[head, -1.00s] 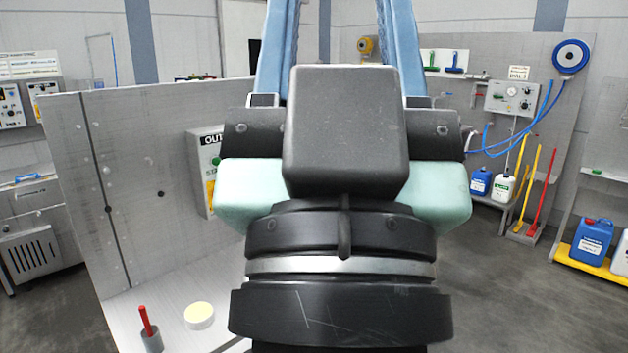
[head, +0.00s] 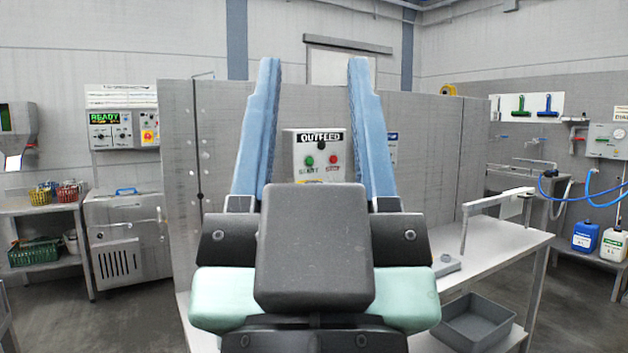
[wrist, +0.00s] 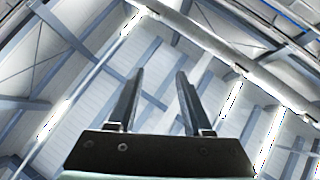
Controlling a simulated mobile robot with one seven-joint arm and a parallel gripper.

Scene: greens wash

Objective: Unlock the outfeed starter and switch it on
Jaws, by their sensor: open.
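The outfeed starter (head: 306,145) is a pale grey box labelled OUTFEED on the grey panel, showing between my gripper's fingers in the head view. It has a green button (head: 309,160) on the left and a red one (head: 334,160) on the right. Its lower part is hidden behind my gripper, so I cannot see any lock there. My gripper (head: 313,75) is open and empty, its two blue fingers pointing up, in front of the panel and apart from the starter. In the wrist view its fingers (wrist: 160,75) stand apart against the ceiling.
A grey bench (head: 505,240) runs along the panel to the right, with a grey tray (head: 478,322) below it. A machine with a READY display (head: 104,118) stands at the left. A shelf with baskets (head: 30,207) is farther left. The bench in front of the starter is hidden by my arm.

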